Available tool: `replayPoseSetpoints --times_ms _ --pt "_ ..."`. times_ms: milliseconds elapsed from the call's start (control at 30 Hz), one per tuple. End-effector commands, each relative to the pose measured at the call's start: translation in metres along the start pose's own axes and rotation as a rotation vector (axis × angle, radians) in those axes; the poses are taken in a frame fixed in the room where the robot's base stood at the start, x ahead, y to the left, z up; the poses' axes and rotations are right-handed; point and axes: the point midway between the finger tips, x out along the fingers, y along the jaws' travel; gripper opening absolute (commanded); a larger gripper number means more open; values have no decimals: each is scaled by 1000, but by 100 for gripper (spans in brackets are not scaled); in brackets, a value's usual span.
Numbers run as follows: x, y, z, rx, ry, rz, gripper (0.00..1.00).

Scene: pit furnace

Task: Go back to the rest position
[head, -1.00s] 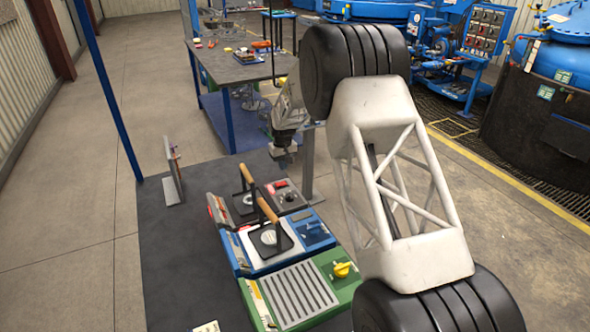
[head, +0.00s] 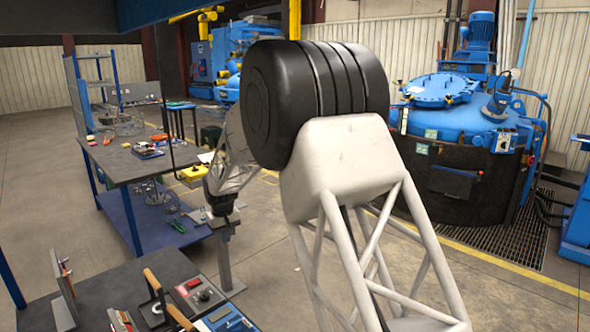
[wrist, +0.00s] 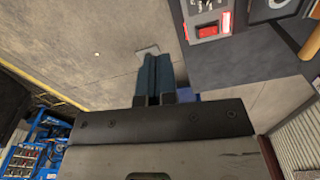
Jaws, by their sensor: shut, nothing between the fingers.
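My gripper (head: 222,228) hangs at the end of my arm, left of the middle in the head view. It is beyond the far edge of the dark front bench (head: 140,275), near a grey post (head: 222,262). In the wrist view its fingertips (wrist: 162,97) are close together, with nothing held between them. No rest position is marked in the frames.
The front bench carries a device with a red switch (head: 195,283), which also shows in the wrist view (wrist: 208,30), and wooden-handled tools (head: 158,285). A blue-legged table (head: 125,163) stands at the left. A blue-lidded furnace (head: 450,170) is at the right.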

Motion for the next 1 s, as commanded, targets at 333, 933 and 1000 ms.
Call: replayPoseSetpoints --times_ms 333,933,1000 --pt "-68 40 79 87 26 9 0" --pt "-152 81 229 231 65 25 0" --pt "-160 83 248 248 70 27 0"
